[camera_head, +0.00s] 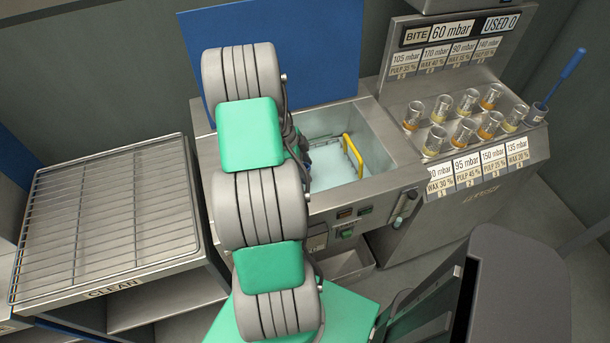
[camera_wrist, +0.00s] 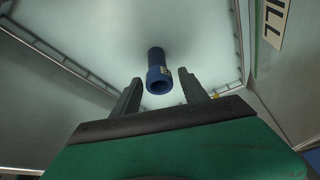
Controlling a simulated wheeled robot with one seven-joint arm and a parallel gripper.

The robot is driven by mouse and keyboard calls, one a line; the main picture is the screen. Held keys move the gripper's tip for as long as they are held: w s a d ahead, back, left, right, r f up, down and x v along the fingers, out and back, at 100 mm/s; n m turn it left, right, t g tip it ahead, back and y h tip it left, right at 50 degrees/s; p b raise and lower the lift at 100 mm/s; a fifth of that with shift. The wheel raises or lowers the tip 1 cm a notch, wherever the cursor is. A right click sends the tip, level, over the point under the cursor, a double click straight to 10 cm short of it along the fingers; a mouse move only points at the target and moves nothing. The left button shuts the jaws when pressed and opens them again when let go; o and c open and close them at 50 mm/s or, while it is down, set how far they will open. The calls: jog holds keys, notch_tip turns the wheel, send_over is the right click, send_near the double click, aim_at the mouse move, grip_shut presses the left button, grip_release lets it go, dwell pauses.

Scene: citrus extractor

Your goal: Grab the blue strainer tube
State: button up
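The blue strainer tube (camera_wrist: 158,74) shows in the wrist view, inside a pale, light-floored basin. My gripper (camera_wrist: 158,84) is open, with one dark finger on each side of the tube's near end. I cannot tell whether the fingers touch it; gaps show on both sides. In the head view my arm covers the gripper and most of the tube. The basin (camera_head: 385,135) is the steel well of the middle machine.
A yellow handle (camera_head: 353,155) stands in the basin to the right of my arm. A raised blue lid (camera_head: 325,45) is behind. A wire rack marked CLEAN (camera_head: 110,215) is at left. Several glass cups (camera_head: 435,140) and a blue-handled tool (camera_head: 568,68) stand on the right-hand stand.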

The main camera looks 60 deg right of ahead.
grip_shut()
dwell(0.3)
